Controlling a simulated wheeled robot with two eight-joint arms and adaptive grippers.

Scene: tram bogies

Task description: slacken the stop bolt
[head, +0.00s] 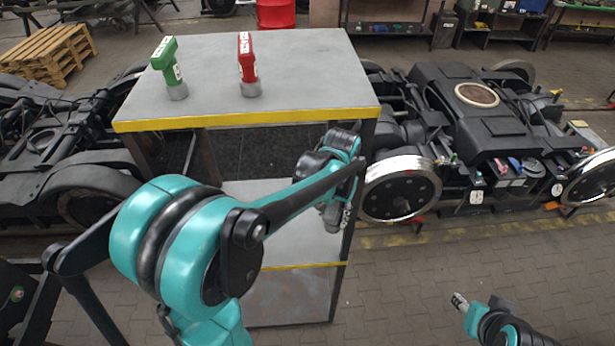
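A green power tool (170,68) and a red power tool (247,65) stand upright on grey round bases on top of the grey table (310,60). The stop bolt cannot be made out. My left arm crosses the middle of the head view, and its gripper (334,218) hangs in front of the table's right side, apart from both tools. Its fingers are too small and partly hidden to judge. My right gripper (459,301) is low at the right, over the paved floor and away from the bogie. Its fingers are too small to judge.
A dark bogie (455,110) with bright-rimmed wheels stands right of the table; small coloured parts and white tags show on its near side. Another bogie (50,150) is at the left. The table has a yellow front edge and lower shelves. Pallets (50,50) lie back left.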

